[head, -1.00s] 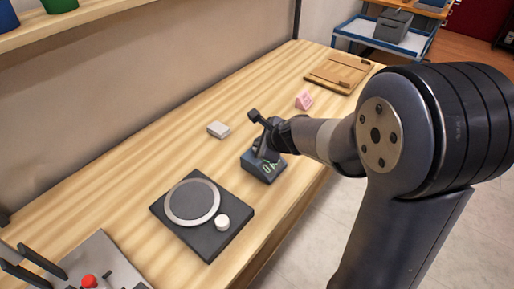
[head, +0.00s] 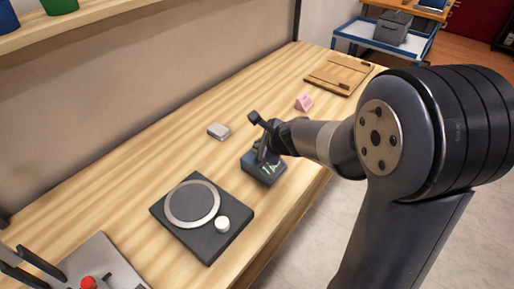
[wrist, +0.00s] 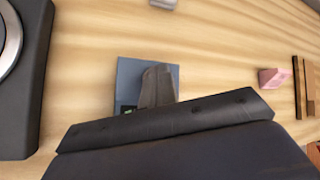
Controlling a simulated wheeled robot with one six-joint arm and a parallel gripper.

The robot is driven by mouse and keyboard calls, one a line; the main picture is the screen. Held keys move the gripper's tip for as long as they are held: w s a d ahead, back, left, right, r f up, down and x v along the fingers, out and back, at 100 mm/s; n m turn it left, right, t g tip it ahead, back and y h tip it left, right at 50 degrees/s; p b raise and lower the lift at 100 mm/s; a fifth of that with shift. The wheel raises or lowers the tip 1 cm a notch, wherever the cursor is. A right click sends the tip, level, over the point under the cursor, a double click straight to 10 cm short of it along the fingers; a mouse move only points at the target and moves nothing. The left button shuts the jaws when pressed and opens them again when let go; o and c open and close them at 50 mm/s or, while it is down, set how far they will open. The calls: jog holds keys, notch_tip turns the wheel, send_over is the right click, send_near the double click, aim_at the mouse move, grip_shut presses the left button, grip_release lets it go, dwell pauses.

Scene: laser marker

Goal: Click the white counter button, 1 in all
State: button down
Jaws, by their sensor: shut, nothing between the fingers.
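The counter (head: 254,172) is a small dark blue-grey box with a lit green display, on the wooden table near its front edge. It also shows in the wrist view (wrist: 128,80). My gripper (head: 263,153) is shut with nothing in it and points down onto the top of the counter. In the wrist view its fingers (wrist: 157,84) cover the middle and right of the box. The white button is hidden behind the fingers, so I cannot see whether they touch it. The green digits are partly covered in both views and hard to read.
A black device (head: 190,238) with a silver ring and a white knob (head: 222,224) stands left of the counter. A small grey block (head: 218,131), a pink piece (head: 304,101) and a wooden board (head: 340,72) lie farther back. A red button (head: 88,282) is at lower left.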

jog(key=shift+r+p, duration=0.45)
jog(key=shift+r, duration=0.2)
jog(key=shift+r, duration=0.1)
notch_tip(320, 180, up, 5)
jog(key=p, duration=0.5)
dwell(0.5)
